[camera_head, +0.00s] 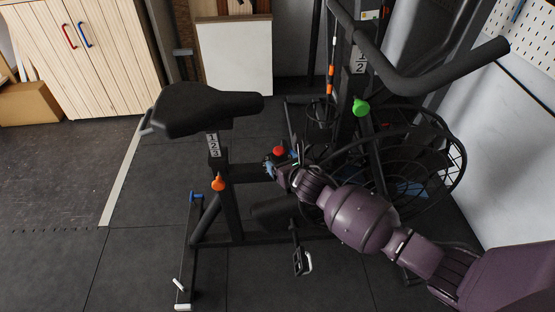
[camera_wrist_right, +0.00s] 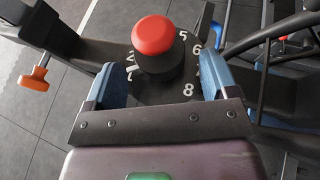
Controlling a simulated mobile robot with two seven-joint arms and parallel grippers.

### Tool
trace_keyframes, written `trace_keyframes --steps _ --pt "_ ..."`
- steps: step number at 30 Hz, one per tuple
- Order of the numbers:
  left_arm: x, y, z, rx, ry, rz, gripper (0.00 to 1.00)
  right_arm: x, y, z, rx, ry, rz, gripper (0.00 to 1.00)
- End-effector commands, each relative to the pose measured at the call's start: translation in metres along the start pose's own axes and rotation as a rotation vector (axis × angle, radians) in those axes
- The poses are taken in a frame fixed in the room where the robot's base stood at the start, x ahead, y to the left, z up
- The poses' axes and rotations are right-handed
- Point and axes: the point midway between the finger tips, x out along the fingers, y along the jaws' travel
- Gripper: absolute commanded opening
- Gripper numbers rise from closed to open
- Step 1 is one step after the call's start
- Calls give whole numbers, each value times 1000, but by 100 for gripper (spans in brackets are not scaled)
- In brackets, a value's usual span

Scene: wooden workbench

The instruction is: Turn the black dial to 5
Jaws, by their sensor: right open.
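The black dial (camera_wrist_right: 160,66) has a round red cap (camera_wrist_right: 153,35) on top and stands on a dark plate with white numbers around it. In the right wrist view 5, 6 and 8 read clearly at its right, and 2 and 0 at its left. I cannot tell which number it is set to. In the head view its red cap (camera_head: 279,151) shows on the exercise bike's frame. My right gripper (camera_wrist_right: 159,75) is open, with its blue fingers on either side of the dial's near side and a gap to each. My left gripper is out of view.
The bike's saddle (camera_head: 205,108) stands left of the dial. An orange knob (camera_head: 218,182) is on the seat post and a green knob (camera_head: 361,107) on the front post. The handlebar (camera_head: 440,70) and caged fan wheel (camera_head: 440,150) are at the right.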

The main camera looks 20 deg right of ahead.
Motion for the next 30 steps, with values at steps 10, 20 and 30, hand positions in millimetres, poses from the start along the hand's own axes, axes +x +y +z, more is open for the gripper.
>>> trace_keyframes --steps 10,20,30 --pt "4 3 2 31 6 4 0 32 0 -2 1 3 0 80" --pt "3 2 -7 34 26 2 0 34 0 1 1 -1 0 80" --pt "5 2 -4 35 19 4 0 34 0 0 1 0 0 32"
